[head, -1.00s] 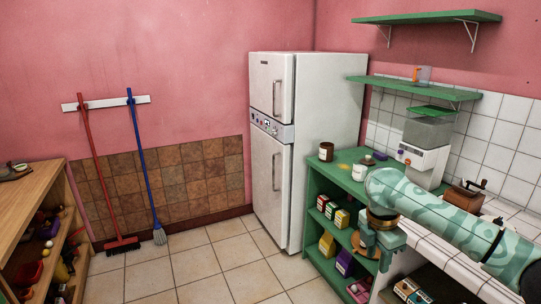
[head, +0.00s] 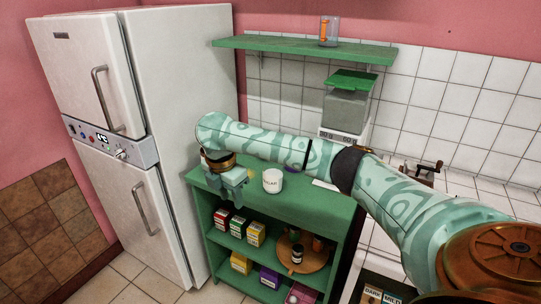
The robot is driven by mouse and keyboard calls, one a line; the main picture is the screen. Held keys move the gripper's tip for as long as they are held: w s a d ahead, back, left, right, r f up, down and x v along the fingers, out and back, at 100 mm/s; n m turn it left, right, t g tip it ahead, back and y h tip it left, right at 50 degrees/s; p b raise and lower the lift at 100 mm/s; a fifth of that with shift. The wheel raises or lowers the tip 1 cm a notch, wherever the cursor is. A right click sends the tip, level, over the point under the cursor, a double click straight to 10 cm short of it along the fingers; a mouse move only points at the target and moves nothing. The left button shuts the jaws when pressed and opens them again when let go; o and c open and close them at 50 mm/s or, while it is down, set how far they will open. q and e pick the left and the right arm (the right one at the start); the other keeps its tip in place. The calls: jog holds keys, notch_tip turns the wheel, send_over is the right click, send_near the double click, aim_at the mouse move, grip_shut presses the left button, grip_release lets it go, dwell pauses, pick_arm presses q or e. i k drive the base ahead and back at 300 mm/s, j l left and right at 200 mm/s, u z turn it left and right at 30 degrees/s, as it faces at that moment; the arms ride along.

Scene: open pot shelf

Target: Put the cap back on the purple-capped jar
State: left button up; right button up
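A white jar (head: 272,182) with dark lettering stands upright on the green shelf unit's top (head: 310,207). Its upper rim is close below my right forearm, and no purple cap shows on it. A small purple thing (head: 290,168), perhaps the cap, shows just behind the jar, mostly hidden by my arm. My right gripper (head: 228,196) points down over the left end of the top, left of the jar and apart from it. Its fingers look spread with nothing between them. My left gripper is out of view.
Lower shelves hold several boxes (head: 256,233) and a round wooden tray (head: 312,262) with small jars. A fridge (head: 165,120) stands close on the left. Behind my arm are a dispenser (head: 347,110) and a wall shelf (head: 300,50) with a glass (head: 328,31).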

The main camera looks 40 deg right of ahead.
aim_at(273, 174)
jog(key=i+z, duration=0.2)
jog(key=i, duration=0.3)
jog(key=i+j+z, duration=0.25)
jog(key=i, duration=0.3)
jog(key=i+z, duration=0.5)
jog(key=i+j+z, duration=0.25)
jog(key=z, duration=0.2)
jog(key=i+j+z, duration=0.35)
jog(key=z, duration=0.15)
jog(key=i, duration=0.05)
